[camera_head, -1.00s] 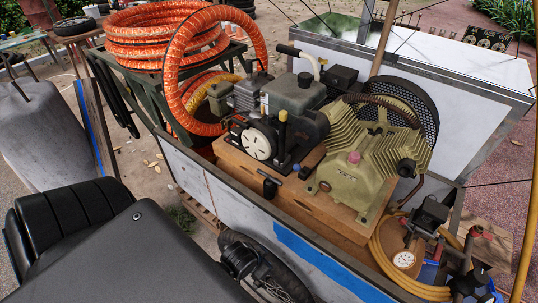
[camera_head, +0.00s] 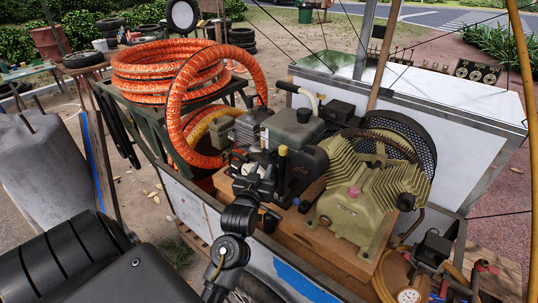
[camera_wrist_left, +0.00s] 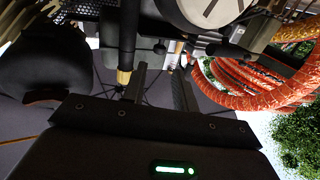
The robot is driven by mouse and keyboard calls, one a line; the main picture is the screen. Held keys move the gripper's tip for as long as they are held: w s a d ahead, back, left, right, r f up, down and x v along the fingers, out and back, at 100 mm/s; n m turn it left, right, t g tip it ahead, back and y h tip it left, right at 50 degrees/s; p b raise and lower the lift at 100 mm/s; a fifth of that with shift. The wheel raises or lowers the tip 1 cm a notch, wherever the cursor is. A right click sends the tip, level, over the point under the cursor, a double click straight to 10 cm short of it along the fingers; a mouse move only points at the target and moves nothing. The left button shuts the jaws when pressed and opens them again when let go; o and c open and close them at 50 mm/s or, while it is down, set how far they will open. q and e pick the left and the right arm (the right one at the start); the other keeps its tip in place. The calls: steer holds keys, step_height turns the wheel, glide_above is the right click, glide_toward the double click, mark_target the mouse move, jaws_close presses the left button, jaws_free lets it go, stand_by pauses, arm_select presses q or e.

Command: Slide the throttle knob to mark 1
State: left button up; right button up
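The compressor cart (camera_head: 190,203) carries a small engine with a grey tank (camera_head: 292,128), beside an olive compressor (camera_head: 350,213). My left gripper (camera_head: 243,163) reaches up to the engine's front and hides much of its round white cover. In the left wrist view my left gripper (camera_wrist_left: 162,88) is open, its two dark fingers apart. A small pale and orange piece (camera_wrist_left: 174,50) shows beyond the gap; I cannot tell whether it is the throttle knob. No mark 1 is legible. The white cover (camera_wrist_left: 207,8) is at that view's top edge. My right gripper is not in view.
An orange hose coil (camera_head: 165,70) sits on a green stand left of the engine. A yellow-topped black post (camera_head: 283,151) stands close right of my left gripper. A white box (camera_head: 440,125) is behind the compressor. Yellow hose and a gauge (camera_head: 408,295) lie front right.

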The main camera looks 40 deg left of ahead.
mark_target(270, 153)
arm_select(q)
steer(key=p+x, duration=0.1)
steer(key=x, duration=0.7)
steer(key=shift+d, duration=0.1)
jaws_close()
